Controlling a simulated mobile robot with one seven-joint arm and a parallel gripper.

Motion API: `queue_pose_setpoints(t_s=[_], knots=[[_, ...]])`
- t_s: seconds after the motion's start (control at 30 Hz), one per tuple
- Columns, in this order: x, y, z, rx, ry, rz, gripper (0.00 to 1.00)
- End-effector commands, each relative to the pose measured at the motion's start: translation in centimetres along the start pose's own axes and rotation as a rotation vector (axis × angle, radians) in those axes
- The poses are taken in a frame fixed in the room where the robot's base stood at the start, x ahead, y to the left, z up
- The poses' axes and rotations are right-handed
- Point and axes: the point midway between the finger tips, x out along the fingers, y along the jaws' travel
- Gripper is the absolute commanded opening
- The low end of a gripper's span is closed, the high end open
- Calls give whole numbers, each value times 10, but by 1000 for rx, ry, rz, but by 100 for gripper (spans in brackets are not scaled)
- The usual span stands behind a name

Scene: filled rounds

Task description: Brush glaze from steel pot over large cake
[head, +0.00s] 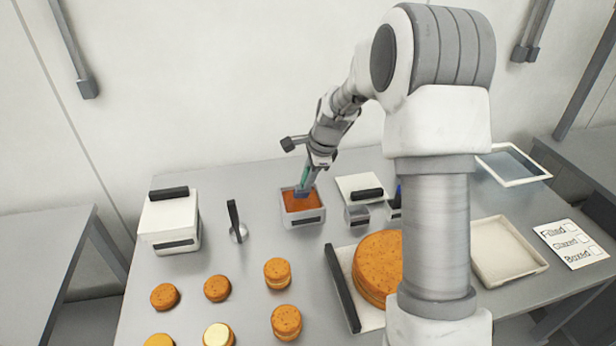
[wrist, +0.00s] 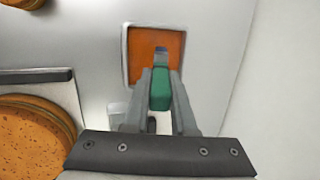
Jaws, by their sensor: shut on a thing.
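The steel pot (head: 303,221) is a square open container of orange glaze (head: 299,202) at the middle of the table. My gripper (head: 308,172) is above it, shut on a brush with a green handle (wrist: 159,92). The brush's blue-grey end (head: 302,192) is at the glaze inside the pot; how deep it sits I cannot tell. The large cake (head: 376,262) is a round orange-brown stack on a white board (head: 372,320), right and in front of the pot, partly hidden by my arm. It also shows at lower left in the wrist view (wrist: 30,135).
Several small round cakes (head: 217,288) stand front left. A white lidded box (head: 170,217) and an upright dark-handled tool (head: 235,220) are left of the pot. A small steel container (head: 357,215) is close right. An empty tray (head: 507,251) and a checklist card (head: 571,244) lie right.

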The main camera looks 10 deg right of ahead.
Motion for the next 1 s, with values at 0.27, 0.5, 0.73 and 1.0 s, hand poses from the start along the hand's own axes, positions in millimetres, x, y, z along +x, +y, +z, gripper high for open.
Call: queue_pose_setpoints(t_s=[0.27,0.5,0.73,1.0], knots=[[0,0,0,0,0,0,0],[3,1,0,0,0,0,0],[5,2,-1,0,0,0,0],[8,2,-2,-1,0,0,0]])
